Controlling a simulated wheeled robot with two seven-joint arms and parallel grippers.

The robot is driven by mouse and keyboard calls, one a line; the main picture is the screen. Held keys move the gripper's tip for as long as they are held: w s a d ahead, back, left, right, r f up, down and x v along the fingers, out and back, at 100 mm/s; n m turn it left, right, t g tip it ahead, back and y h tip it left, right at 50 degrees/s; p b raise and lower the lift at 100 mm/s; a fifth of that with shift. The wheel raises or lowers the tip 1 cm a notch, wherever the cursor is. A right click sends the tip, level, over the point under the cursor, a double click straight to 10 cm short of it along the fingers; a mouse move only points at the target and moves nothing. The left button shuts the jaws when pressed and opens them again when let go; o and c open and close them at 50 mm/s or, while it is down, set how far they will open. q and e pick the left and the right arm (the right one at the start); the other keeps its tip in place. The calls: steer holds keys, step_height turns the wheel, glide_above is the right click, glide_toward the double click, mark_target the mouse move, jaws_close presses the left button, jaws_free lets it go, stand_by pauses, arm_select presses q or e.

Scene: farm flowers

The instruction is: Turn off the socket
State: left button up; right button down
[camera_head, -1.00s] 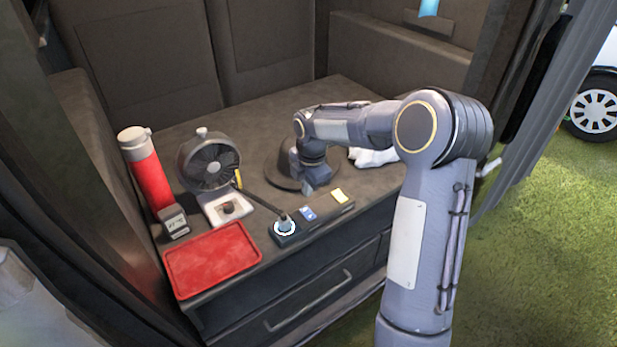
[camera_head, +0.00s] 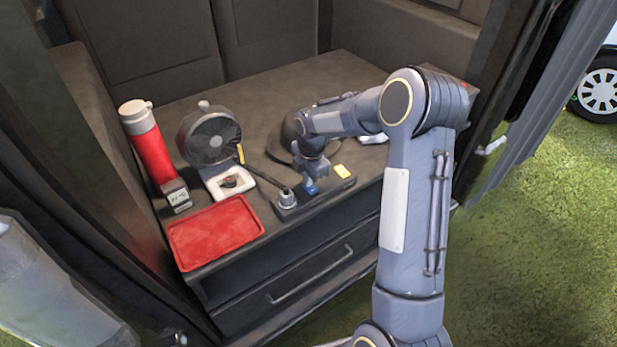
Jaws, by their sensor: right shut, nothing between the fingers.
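The socket is a dark power strip (camera_head: 322,193) along the front edge of the counter. It has a grey round plug (camera_head: 287,198) at its left end, a blue switch (camera_head: 312,190) in the middle and a yellow piece (camera_head: 342,172) at the right. My right gripper (camera_head: 311,183) is shut and empty, pointing down at the blue switch. It partly hides the switch and looks to be touching it, though contact is hard to confirm. No lit ring shows around the plug. My left gripper is not in view.
A red tray (camera_head: 215,234), a small grey device (camera_head: 177,196), a red flask (camera_head: 148,145) and a black fan (camera_head: 212,139) stand left of the socket. A dark round object (camera_head: 287,135) and something white (camera_head: 373,138) lie behind my right arm. Drawers (camera_head: 315,275) are below.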

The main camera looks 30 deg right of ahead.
steer(key=shift+s+f, duration=0.15)
steer(key=shift+s, duration=0.05)
steer(key=shift+s, duration=0.7)
steer(key=shift+d, duration=0.1)
